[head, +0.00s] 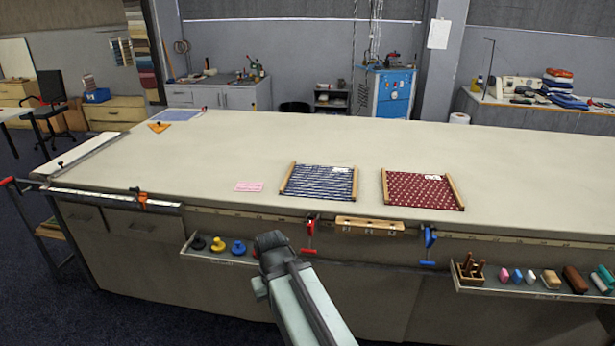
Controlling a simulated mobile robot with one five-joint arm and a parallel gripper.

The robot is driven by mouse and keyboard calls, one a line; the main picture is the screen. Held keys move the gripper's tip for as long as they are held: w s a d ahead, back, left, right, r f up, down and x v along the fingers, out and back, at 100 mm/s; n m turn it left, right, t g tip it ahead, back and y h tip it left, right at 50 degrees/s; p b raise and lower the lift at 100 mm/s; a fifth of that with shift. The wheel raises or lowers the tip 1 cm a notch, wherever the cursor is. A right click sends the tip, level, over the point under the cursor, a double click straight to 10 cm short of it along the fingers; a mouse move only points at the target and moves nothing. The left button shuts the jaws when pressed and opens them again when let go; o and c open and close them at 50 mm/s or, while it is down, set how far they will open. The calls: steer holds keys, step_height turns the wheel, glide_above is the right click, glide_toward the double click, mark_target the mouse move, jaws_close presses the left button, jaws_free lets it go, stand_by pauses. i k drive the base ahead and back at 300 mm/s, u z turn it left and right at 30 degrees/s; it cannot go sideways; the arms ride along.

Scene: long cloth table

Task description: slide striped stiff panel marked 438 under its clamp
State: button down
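A blue-and-white striped panel (318,184) lies flat on the long table (250,150), near its front edge, with a wooden strip along each side. A small white label (341,169) sits at its far right corner; its number is too small to read. A red clamp (310,232) hangs at the table's front edge, just in front of the striped panel and apart from it. My gripper (271,240) is in front of the table, below and left of the panel, touching neither panel nor clamp. Its fingers are too unclear to tell if it is open.
A red dotted panel (422,189) lies to the right, with a blue clamp (428,244) at the edge before it. A wooden block (370,224) with markings sits between the clamps. A pink card (249,186) lies left. Shelves (220,258) jut out below the edge.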

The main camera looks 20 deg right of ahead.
mark_target(301, 179)
steer(key=u, duration=0.4)
steer(key=i, duration=1.35)
steer(key=z, duration=0.2)
